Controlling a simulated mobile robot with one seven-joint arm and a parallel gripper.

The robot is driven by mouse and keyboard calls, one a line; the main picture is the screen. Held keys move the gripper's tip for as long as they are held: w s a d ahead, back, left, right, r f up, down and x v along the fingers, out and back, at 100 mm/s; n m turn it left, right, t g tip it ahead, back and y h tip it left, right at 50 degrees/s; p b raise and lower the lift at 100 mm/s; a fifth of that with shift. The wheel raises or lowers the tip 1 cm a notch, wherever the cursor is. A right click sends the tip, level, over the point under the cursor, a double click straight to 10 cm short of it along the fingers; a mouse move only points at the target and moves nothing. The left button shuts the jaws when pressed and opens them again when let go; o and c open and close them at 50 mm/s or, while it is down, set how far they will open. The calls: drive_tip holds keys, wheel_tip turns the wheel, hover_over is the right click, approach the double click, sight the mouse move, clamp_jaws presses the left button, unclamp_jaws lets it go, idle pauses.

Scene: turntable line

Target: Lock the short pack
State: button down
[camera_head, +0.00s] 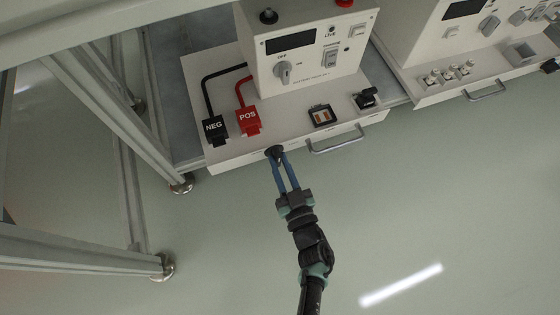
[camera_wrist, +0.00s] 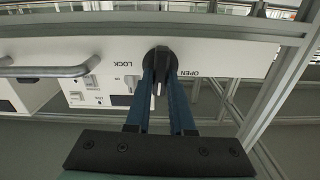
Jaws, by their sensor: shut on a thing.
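A dark round knob (camera_head: 274,152) sits on the white front panel (camera_head: 230,158) of the left unit. My gripper (camera_head: 281,160) has its blue fingers closed on this knob. In the wrist view the knob (camera_wrist: 160,60) shows between the fingers of my gripper (camera_wrist: 160,82). Upside-down lettering flanks it there, LOCK on the left and OPEN on the right. The knob's grip bar looks about upright between the two words. The fingers hide part of it, so its exact setting is unclear.
On the unit's deck are a black NEG connector (camera_head: 214,129), a red POS connector (camera_head: 248,120), a small framed window (camera_head: 322,116) and a black latch-like part (camera_head: 367,98). A metal handle (camera_head: 336,143) sticks out right of the knob. A frame (camera_head: 125,150) stands left; the floor in front is clear.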

drive_tip(key=m+p, duration=0.1)
drive_tip(key=m, duration=0.3)
drive_tip(key=shift+d+p, duration=0.1)
drive_tip(key=shift+p, duration=0.2)
drive_tip(key=m, duration=0.4)
drive_tip(key=shift+d+f+m+p, duration=0.1)
drive_tip(key=shift+m+p, duration=0.2)
drive_tip(key=shift+p, duration=0.05)
drive_tip(key=m, duration=0.4)
drive_tip(key=shift+f, duration=0.1)
drive_tip(key=shift+f+m+p, duration=0.1)
drive_tip(key=shift+m+p, duration=0.3)
drive_tip(key=shift+m, duration=1.9)
drive_tip(key=c, duration=0.8)
unclamp_jaws()
drive_tip(key=shift+d, duration=0.1)
drive_tip(key=p+v, duration=0.2)
drive_tip(key=v, duration=1.1)
drive_tip(key=shift+p, duration=0.35)
